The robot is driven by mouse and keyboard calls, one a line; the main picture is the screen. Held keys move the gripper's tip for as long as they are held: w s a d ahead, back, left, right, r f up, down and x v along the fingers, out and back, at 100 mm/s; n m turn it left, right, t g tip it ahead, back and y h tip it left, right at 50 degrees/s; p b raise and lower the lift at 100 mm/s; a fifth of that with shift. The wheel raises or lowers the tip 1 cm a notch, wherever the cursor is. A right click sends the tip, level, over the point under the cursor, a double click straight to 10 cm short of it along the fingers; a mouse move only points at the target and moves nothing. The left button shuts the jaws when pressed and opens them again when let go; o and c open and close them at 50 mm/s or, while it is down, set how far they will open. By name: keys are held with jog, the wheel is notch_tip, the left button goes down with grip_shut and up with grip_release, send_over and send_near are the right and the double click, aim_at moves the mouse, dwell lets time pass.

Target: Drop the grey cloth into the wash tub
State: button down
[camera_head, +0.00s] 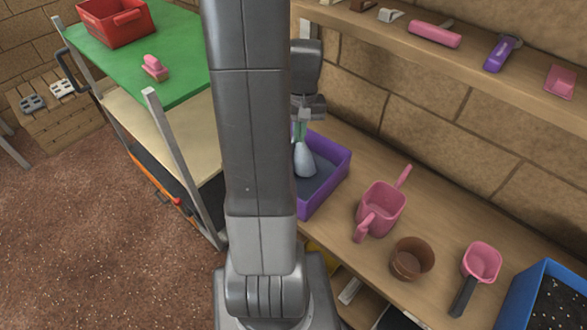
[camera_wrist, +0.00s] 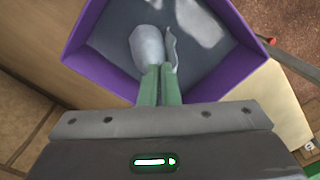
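My gripper (camera_head: 301,138) is over the purple tub (camera_head: 327,187), with its green fingers pointing down. The fingers are close together on the light grey cloth (camera_head: 304,161), which hangs below them in a bunched, drooping shape. In the wrist view, the gripper (camera_wrist: 160,75) has the cloth (camera_wrist: 147,46) between and beyond its fingertips, against the tub's dark grey inside. The purple tub wall (camera_wrist: 232,78) surrounds it in that view. I cannot tell whether the cloth's lower end touches the tub's inside. My arm hides the tub's left part in the head view.
On the bench right of the tub stand a pink scoop-like container (camera_head: 381,209), a brown pot (camera_head: 411,259), a pink dipper (camera_head: 482,262) and a blue bin (camera_head: 545,290) with dark contents. A shelf (camera_head: 470,65) runs above. A green-topped rack (camera_head: 185,70) stands left.

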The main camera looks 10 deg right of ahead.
notch_tip(320, 180, down, 3)
jog(key=shift+r+b, duration=0.2)
jog(key=shift+b, duration=0.4)
jog(key=shift+c, duration=1.4)
grip_release()
notch_tip(320, 180, up, 6)
jog(key=p, duration=0.4)
jog(key=shift+f, duration=0.2)
jog(key=shift+w+d, duration=0.1)
